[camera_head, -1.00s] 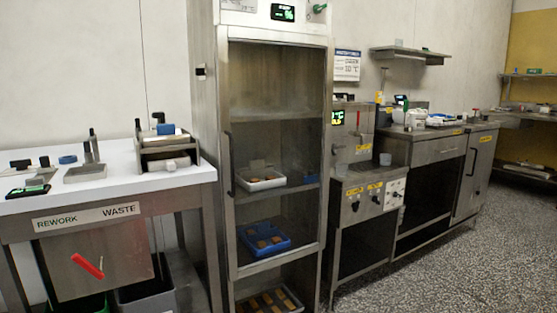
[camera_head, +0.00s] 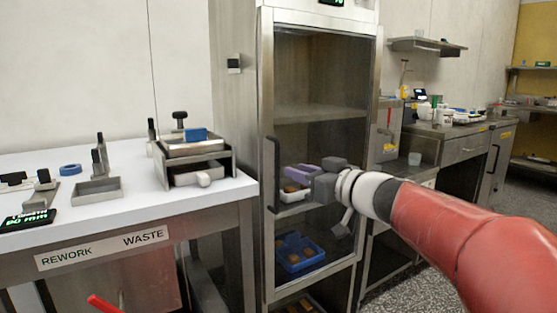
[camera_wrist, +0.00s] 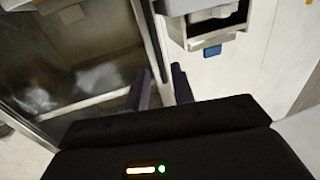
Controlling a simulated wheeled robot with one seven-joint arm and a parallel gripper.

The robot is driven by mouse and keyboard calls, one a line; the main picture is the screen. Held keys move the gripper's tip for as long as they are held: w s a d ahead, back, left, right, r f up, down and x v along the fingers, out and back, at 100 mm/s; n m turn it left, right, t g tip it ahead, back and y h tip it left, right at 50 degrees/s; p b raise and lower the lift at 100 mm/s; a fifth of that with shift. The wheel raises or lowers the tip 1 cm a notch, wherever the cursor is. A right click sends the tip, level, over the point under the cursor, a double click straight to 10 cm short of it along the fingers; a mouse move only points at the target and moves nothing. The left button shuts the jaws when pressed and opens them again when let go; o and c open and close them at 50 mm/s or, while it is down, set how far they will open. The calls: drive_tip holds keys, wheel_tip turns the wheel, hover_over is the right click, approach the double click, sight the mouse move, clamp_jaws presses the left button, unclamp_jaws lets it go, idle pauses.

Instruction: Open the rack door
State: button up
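The rack (camera_head: 235,130) is a tall steel cabinet in the middle of the head view. Its glazed door (camera_head: 320,90) looks shut, with a dark vertical bar handle (camera_head: 273,175) on its left side. My gripper (camera_head: 290,175), with purple fingers, is in front of the door, just right of the handle and pointing left towards it. In the wrist view the two fingers (camera_wrist: 160,88) stand apart with a gap between them, and the steel door frame (camera_wrist: 156,40) runs by them. I see nothing gripped. Whether a finger touches the handle cannot be told.
A white-topped table (camera_head: 130,215) with a stacked tray holder (camera_head: 192,160) and small tools stands close left of the rack. A blue tray (camera_head: 300,262) sits low inside the rack. Steel counters (camera_head: 450,150) stand to the right.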

drive_tip(key=p+x, duration=0.2)
drive_tip(key=x, duration=0.5)
drive_tip(key=shift+w+a+r, duration=0.15)
drive_tip(key=shift+w+a, duration=0.05)
drive_tip(key=shift+w, duration=0.15)
clamp_jaws()
